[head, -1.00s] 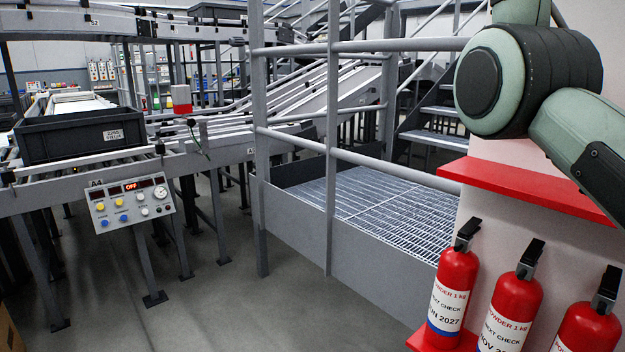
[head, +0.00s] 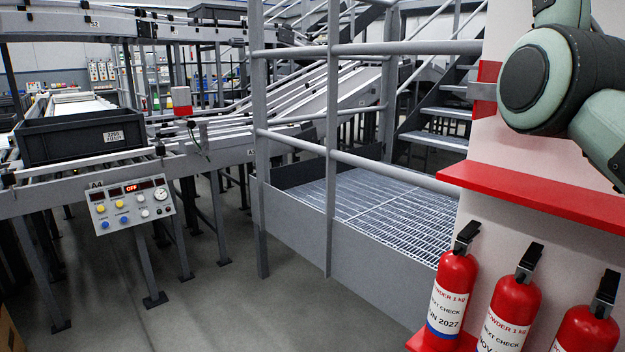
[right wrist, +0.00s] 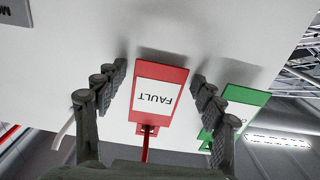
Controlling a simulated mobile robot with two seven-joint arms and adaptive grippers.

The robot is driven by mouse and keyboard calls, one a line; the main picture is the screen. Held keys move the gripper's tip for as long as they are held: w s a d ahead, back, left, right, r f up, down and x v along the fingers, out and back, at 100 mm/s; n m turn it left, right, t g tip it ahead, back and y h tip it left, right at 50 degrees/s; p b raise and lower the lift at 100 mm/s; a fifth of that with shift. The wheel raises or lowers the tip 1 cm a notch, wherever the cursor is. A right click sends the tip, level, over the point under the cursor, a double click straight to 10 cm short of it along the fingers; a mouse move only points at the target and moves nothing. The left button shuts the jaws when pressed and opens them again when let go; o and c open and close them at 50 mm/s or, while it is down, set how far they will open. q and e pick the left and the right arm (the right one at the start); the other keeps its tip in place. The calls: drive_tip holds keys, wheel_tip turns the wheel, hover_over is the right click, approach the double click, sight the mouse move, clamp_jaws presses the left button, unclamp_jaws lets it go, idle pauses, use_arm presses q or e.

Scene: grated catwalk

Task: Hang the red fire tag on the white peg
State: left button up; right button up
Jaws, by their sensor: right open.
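In the right wrist view a red tag (right wrist: 160,95) with a white label reading "FAULT", upside down, is against a pale panel. A red peg (right wrist: 148,131) shows at its lower end in the picture. My right gripper (right wrist: 158,76) is open, with one finger on each side of the red tag and gaps to both. A thin white piece (right wrist: 64,130) beyond the left finger may be the white peg; I cannot tell. No tag reading "fire" can be made out. My left gripper is not in view.
A green tag (right wrist: 234,108) is partly behind the right finger. A grey plate (right wrist: 17,12) is at the wrist view's top left corner. In the head view a red shelf (head: 535,192) juts out above red fire extinguishers (head: 452,294). Grey railing (head: 332,150) stands to the left.

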drive_tip(key=c, duration=0.9)
drive_tip(key=shift+r, duration=0.1)
drive_tip(key=shift+r, duration=0.3)
drive_tip(key=shift+s+a, duration=0.15)
drive_tip(key=shift+a, duration=0.05)
drive_tip(key=shift+s+a, duration=0.4)
drive_tip(key=shift+a, duration=0.1)
drive_tip(key=shift+s+a+r, duration=0.15)
